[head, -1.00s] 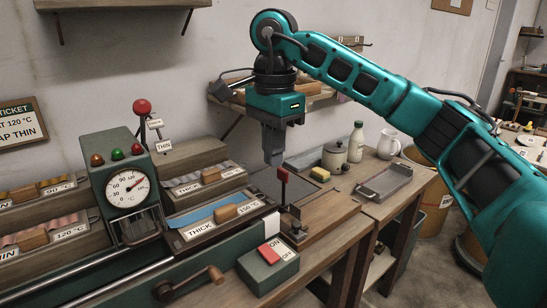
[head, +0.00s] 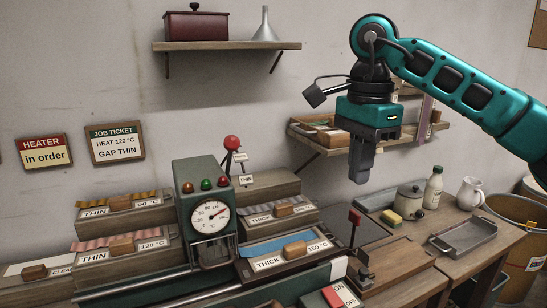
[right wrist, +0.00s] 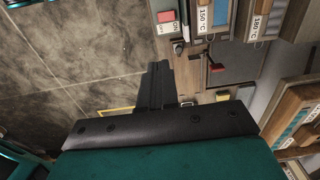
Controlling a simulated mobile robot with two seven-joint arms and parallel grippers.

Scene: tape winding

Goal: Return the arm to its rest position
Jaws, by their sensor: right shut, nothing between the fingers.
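My right arm (head: 470,85) is teal and reaches in from the right in the head view. Its gripper (head: 360,172) hangs pointing down above the back right of the bench, apart from everything. It is shut and empty. In the right wrist view the gripper (right wrist: 157,85) shows as dark fingers held together over the floor and bench edge. My left gripper is not in view.
The heater box with a dial (head: 210,216) stands at bench centre among labelled drawers. A red-topped lever (head: 355,217) rises below the gripper. A kettle-like pot (head: 410,198), a white bottle (head: 433,188), a jug (head: 471,193) and a metal tray (head: 465,238) stand at right.

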